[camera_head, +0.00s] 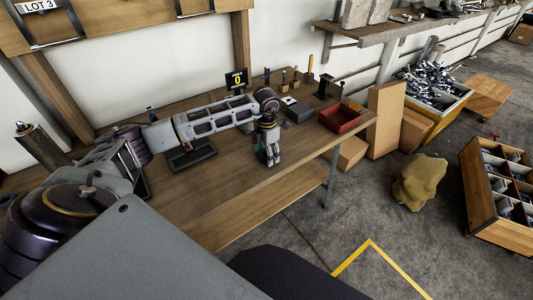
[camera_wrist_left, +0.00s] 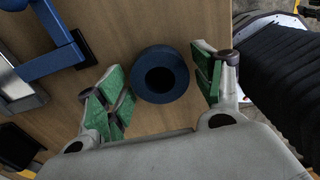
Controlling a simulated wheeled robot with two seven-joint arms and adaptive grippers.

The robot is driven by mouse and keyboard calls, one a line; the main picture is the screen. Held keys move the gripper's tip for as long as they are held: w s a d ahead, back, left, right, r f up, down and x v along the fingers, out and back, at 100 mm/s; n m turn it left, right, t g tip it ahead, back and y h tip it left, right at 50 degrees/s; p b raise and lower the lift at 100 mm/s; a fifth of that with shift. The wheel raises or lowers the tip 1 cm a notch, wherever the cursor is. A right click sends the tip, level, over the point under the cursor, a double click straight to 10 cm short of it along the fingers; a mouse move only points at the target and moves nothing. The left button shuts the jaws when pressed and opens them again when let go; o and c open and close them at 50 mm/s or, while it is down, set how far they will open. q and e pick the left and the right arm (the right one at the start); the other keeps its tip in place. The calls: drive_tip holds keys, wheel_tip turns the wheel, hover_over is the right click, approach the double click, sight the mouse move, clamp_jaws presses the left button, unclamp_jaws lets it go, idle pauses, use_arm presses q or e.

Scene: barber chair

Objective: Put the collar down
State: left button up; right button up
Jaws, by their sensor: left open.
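The collar (camera_wrist_left: 143,88) is a blue ring with a dark round hole, seen from above against the wooden table top in the left wrist view. My left gripper (camera_wrist_left: 163,86) is open, with one green-padded finger on each side of the collar. A gap shows between the collar and each finger. In the head view my left gripper (camera_head: 271,155) points down over the front part of the workbench (camera_head: 228,190). The collar cannot be made out there, behind or below the fingers. My right gripper is in neither view.
A dark tray (camera_head: 192,157) lies left of the gripper. A grey box (camera_head: 297,111), a red bin (camera_head: 341,118) and a black stand (camera_head: 326,87) stand to the right. A display reading 0 (camera_head: 236,80) stands at the back. Blue fixture parts (camera_wrist_left: 52,62) lie left in the wrist view.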

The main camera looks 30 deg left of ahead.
use_arm(q)
drive_tip(key=shift+r, duration=0.55)
wheel_tip(320, 180, up, 11)
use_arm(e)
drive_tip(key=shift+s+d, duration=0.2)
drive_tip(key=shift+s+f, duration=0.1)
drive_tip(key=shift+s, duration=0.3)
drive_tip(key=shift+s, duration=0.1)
